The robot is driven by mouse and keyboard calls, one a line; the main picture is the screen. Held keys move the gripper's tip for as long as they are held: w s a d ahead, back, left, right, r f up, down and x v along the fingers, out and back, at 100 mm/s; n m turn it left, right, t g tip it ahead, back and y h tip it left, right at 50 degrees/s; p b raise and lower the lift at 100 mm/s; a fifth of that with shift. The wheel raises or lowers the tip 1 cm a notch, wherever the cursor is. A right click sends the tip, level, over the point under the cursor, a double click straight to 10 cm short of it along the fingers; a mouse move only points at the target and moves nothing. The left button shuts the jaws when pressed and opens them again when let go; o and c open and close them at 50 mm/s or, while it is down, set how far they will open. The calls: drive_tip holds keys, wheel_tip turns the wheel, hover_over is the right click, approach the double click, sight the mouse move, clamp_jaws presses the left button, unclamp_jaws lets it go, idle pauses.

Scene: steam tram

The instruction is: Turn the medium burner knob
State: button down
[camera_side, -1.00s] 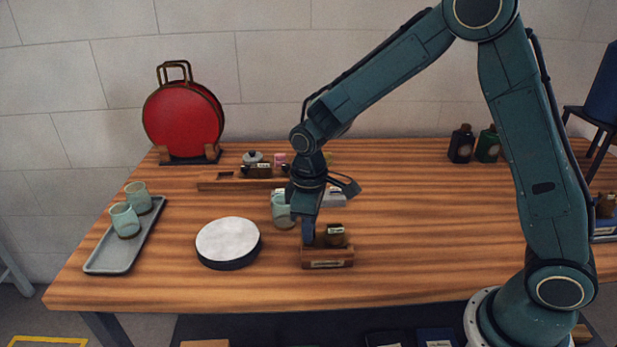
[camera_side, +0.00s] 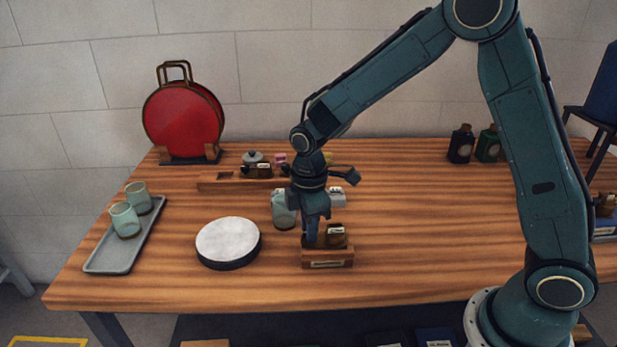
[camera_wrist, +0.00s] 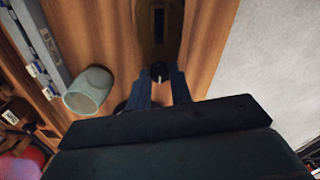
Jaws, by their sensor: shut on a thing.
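A small wooden block (camera_side: 327,263) with a label on its front stands near the front middle of the table in the side view. A dark box-like piece (camera_side: 337,236) with a pale label sits on its right part. My gripper (camera_side: 312,240) points down at the block's left part. In the wrist view, my gripper (camera_wrist: 161,86) is shut on a small dark knob (camera_wrist: 159,71) with a pale mark on top. The fingers hide the knob in the side view. I cannot read which burner it belongs to.
A pale green cup (camera_side: 283,210) stands just left of and behind my gripper. A round white-topped disc (camera_side: 228,242) lies to the left. A grey tray (camera_side: 108,258) with two cups is farther left. Dark bottles (camera_side: 461,144) stand at the back right. The table's right middle is clear.

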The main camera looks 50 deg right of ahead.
drive_tip(key=c, duration=1.2)
unclamp_jaws()
drive_tip(key=shift+c, duration=0.2)
drive_tip(key=shift+r, duration=0.1)
wheel_tip(320, 180, up, 14)
drive_tip(key=shift+f, duration=0.2)
drive_tip(key=s+d+r+m+t, duration=0.2)
drive_tip(key=s+m, duration=0.4)
drive_tip(key=s, duration=0.5)
drive_tip(key=s+d+r+m+t, duration=0.3)
drive_tip(key=s+d+m, duration=0.2)
drive_tip(key=s, duration=0.7)
drive_tip(key=shift+r+m+t, duration=0.15)
drive_tip(key=shift+m+t, duration=0.15)
drive_tip(key=shift+m, duration=0.3)
